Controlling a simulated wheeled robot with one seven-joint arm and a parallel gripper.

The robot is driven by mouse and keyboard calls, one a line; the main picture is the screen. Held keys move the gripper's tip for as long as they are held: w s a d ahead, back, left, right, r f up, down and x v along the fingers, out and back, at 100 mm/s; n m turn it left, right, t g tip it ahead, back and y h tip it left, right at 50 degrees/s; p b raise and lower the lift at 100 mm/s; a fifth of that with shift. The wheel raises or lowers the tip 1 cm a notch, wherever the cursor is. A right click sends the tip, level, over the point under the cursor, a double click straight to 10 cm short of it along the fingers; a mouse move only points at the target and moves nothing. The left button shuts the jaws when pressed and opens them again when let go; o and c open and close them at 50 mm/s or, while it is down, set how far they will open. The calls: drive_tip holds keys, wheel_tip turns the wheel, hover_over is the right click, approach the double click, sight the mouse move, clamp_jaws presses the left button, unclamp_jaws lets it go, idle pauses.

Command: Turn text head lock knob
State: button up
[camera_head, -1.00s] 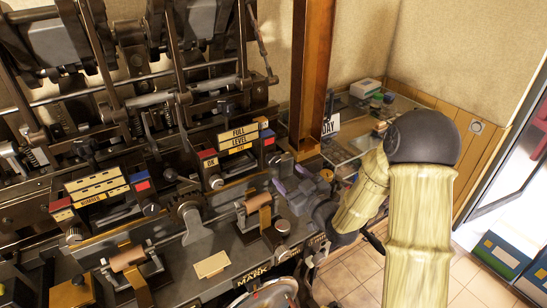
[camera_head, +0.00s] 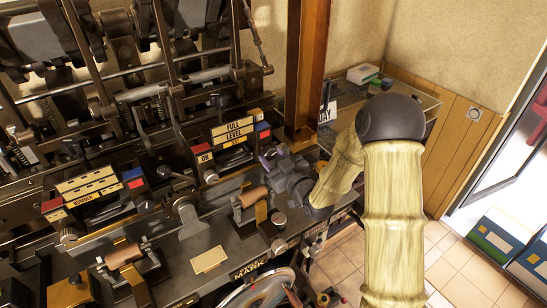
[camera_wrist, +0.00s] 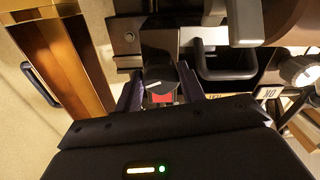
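In the wrist view a dark rounded knob (camera_wrist: 160,76) with a white line on its top lies between the two purple-dark fingers of my gripper (camera_wrist: 160,92). A small red patch shows just below the knob. The fingers stand apart, one on each side, and I see no clear contact with the knob. In the head view my gripper (camera_head: 276,157) is at the right end of the machine, beside the FULL LEVEL panel (camera_head: 234,133). The knob between the fingers cannot be made out there. No label naming it is readable.
A brown metal post (camera_head: 306,70) rises close behind my gripper, and also shows in the wrist view (camera_wrist: 60,55). A black handle-shaped bracket (camera_wrist: 225,72) is near the right finger. A glass-topped case (camera_head: 405,95) stands to the right.

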drive_tip(key=shift+f+m, duration=0.1)
drive_tip(key=shift+m, duration=0.2)
drive_tip(key=shift+m+b, duration=0.7)
drive_tip(key=shift+b, duration=0.2)
drive_tip(key=m+b, duration=0.1)
drive_tip(key=m, duration=0.2)
drive_tip(key=shift+b, duration=0.4)
drive_tip(key=m, duration=0.4)
drive_tip(key=shift+b, duration=0.4)
drive_tip(key=m, duration=0.3)
drive_tip(key=shift+m, duration=0.3)
drive_tip(key=m, duration=0.3)
drive_tip(key=m+p, duration=0.1)
drive_tip(key=m, duration=0.2)
drive_tip(key=shift+r+m, duration=0.2)
drive_tip(key=shift+m, duration=0.1)
drive_tip(key=m+p, duration=0.1)
drive_tip(key=m, duration=0.3)
drive_tip(key=shift+m, duration=0.4)
